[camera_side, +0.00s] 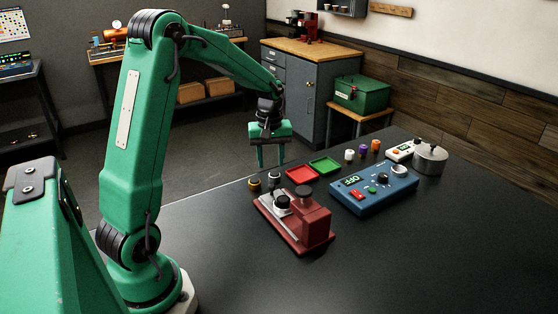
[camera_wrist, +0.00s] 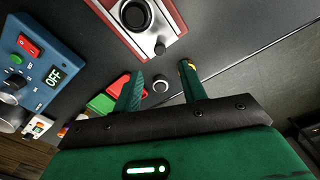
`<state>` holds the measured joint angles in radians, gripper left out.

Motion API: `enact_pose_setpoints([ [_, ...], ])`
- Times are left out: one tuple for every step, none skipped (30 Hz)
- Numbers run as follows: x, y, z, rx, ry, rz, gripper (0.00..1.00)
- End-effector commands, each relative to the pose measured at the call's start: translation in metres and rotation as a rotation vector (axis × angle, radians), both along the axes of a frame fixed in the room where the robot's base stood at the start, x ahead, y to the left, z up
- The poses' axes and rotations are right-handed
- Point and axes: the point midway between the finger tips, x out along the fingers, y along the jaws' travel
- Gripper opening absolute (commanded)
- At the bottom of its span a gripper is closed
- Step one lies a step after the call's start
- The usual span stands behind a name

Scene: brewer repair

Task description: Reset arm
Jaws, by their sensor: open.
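My green gripper (camera_side: 270,164) hangs fingers down above the far left edge of the black table, beyond the red brewer. Its two fingers are apart with nothing between them; they also show in the wrist view (camera_wrist: 160,70). The dark red brewer (camera_side: 315,224) stands on the table with a silver plate and black round parts. It shows partly at the top of the wrist view (camera_wrist: 176,18). A blue control box (camera_side: 375,196) with a red switch and a display reading OFF stands to its right; it shows at the left of the wrist view (camera_wrist: 45,47).
A red tray (camera_side: 301,174) and a green tray (camera_side: 325,167) lie behind the brewer. Small dark knobs (camera_side: 254,184) stand near the table edge. White, purple (camera_side: 363,151) and orange pieces, a white device (camera_side: 399,151) and a silver pot (camera_side: 430,159) stand behind the box. The front table is clear.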

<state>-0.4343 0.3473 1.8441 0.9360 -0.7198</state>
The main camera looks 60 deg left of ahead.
Motion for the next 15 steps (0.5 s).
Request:
enact_pose_setpoints([
  [-0.001, -0.004, 0.005, 0.004, -0.008, -0.017, 0.41],
  [-0.002, -0.007, 0.009, 0.006, -0.013, -0.029, 0.41],
  [-0.003, -0.011, 0.013, 0.010, -0.020, -0.047, 0.41],
  [-0.004, -0.014, 0.017, 0.013, -0.027, -0.063, 0.41],
  [-0.006, -0.018, 0.021, 0.016, -0.032, -0.081, 0.41],
  [-0.008, -0.023, 0.027, 0.021, -0.043, -0.106, 0.41],
  [-0.010, -0.027, 0.032, 0.025, -0.050, -0.126, 0.41],
  [-0.012, -0.032, 0.036, 0.029, -0.058, -0.147, 0.41],
  [-0.015, -0.038, 0.042, 0.035, -0.069, -0.178, 0.41],
  [-0.017, -0.043, 0.048, 0.041, -0.078, -0.200, 0.41],
  [-0.020, -0.048, 0.052, 0.045, -0.086, -0.224, 0.41],
  [-0.024, -0.054, 0.058, 0.051, -0.097, -0.254, 0.41],
  [-0.027, -0.059, 0.062, 0.056, -0.106, -0.278, 0.41],
  [-0.030, -0.063, 0.067, 0.061, -0.114, -0.300, 0.41],
  [-0.034, -0.070, 0.072, 0.068, -0.126, -0.332, 0.41],
])
